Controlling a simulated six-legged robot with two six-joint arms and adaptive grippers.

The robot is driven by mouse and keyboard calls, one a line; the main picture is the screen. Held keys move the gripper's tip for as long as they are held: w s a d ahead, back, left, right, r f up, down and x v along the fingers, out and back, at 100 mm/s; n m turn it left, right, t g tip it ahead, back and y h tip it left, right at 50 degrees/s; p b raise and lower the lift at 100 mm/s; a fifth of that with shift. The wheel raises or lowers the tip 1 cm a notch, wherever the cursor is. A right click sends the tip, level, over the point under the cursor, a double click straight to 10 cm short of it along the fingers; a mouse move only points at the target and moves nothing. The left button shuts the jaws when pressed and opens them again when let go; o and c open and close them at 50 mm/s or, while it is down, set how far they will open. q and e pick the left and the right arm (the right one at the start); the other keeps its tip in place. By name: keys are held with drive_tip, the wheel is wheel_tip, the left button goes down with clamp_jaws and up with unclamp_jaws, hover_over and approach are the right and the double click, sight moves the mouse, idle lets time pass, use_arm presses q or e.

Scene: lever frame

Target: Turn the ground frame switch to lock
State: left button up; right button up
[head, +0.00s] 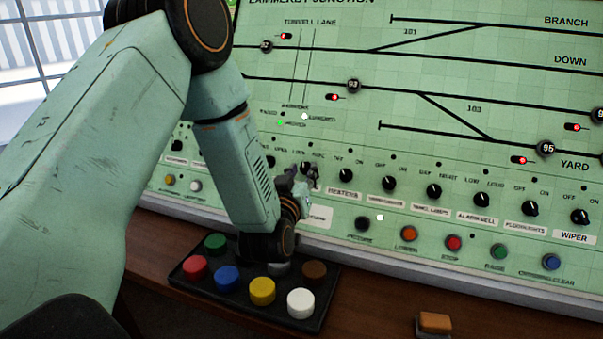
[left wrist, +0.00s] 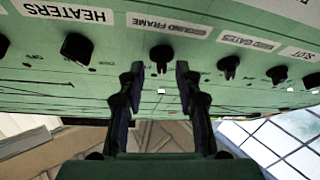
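The ground frame switch is a black rotary knob (left wrist: 162,54) on the green panel, beside its upside-down GROUND FRAME label (left wrist: 167,27) in the left wrist view. My left gripper (left wrist: 160,72) is open, its two dark fingers on either side of the knob's line, tips close to the panel. I cannot tell whether the fingers touch the knob. In the head view my left gripper (head: 300,178) is at the panel, left of the heaters knob (head: 345,175), and largely covers the ground frame switch. The pointer's exact setting is unclear. My right gripper is not in view.
A row of similar knobs runs right along the panel to the wiper knob (head: 579,217). Coloured push buttons, including a red one (head: 454,242), sit below. A black tray (head: 235,293) with several coloured buttons lies on the wooden desk under my left arm. An orange block (head: 434,322) lies in front.

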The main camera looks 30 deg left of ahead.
use_arm(q)
drive_tip(key=shift+w+a+f, duration=0.25)
drive_tip(key=shift+w+f, duration=0.05)
drive_tip(key=shift+w, duration=0.15)
drive_tip(key=shift+c, duration=0.2)
drive_tip(key=shift+s+d+r, duration=0.15)
drive_tip(key=shift+s+r, duration=0.1)
drive_tip(key=shift+c, duration=2.2)
drive_tip(key=shift+f, duration=0.1)
clamp_jaws()
drive_tip(key=n+g+y, duration=0.1)
drive_tip(key=n, duration=0.2)
drive_tip(key=shift+w+d+b, duration=0.15)
drive_tip(key=shift+b, duration=0.2)
drive_tip(key=shift+n+g+y, duration=0.5)
drive_tip(key=shift+n+y, duration=0.3)
drive_tip(key=shift+n, duration=0.7)
